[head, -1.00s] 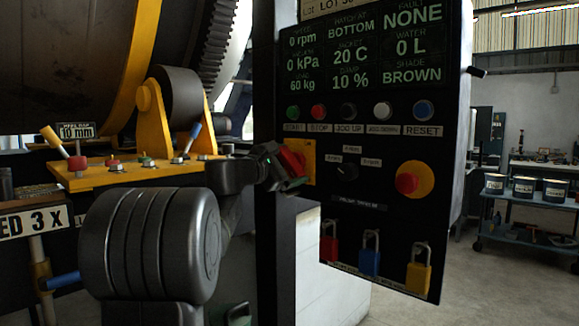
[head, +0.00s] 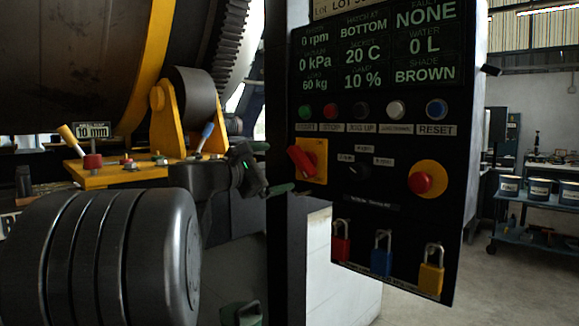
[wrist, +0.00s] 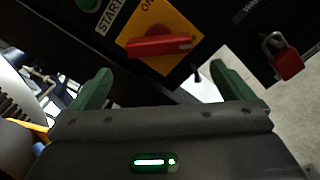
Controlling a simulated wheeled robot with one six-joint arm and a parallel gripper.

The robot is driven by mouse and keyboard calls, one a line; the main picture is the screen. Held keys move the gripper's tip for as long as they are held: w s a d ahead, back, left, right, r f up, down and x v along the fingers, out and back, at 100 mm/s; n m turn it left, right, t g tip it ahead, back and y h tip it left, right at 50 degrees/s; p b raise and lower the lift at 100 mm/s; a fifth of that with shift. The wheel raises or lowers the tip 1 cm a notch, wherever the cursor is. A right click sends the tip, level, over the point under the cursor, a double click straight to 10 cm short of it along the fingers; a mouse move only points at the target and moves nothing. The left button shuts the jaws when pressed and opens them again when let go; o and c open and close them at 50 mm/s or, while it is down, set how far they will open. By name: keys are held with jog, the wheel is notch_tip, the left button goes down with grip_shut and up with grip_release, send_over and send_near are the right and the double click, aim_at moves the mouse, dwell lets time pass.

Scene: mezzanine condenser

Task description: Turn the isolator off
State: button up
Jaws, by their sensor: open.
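The isolator is a red rotary handle (head: 302,162) on a yellow plate (head: 320,149) at the panel's left edge. In the head view the handle slants from upper left to lower right. In the wrist view the red handle (wrist: 160,45) lies nearly level, a white mark at its right end; "ON" shows on the yellow plate (wrist: 170,20) near the top. An OFF label is not readable. My gripper (head: 270,172) is left of the isolator, apart from it. In the wrist view its green fingers (wrist: 165,84) are spread and empty, below the handle.
The black control panel (head: 400,195) also holds a row of push buttons, a small selector (head: 359,171), a red emergency stop (head: 420,182) and hanging red, blue and yellow padlocks (head: 381,260). A yellow drum stand (head: 130,175) with levers is at left.

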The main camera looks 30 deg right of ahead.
aim_at(296, 164)
jog(key=shift+v, duration=1.45)
jog(key=shift+d, duration=0.1)
jog(key=x, duration=1.3)
jog(key=shift+w+d+f, duration=0.15)
jog(key=shift+w+d, duration=0.05)
jog(key=shift+d, duration=0.1)
jog(key=shift+a+p, duration=0.1)
jog(key=shift+p, duration=0.25)
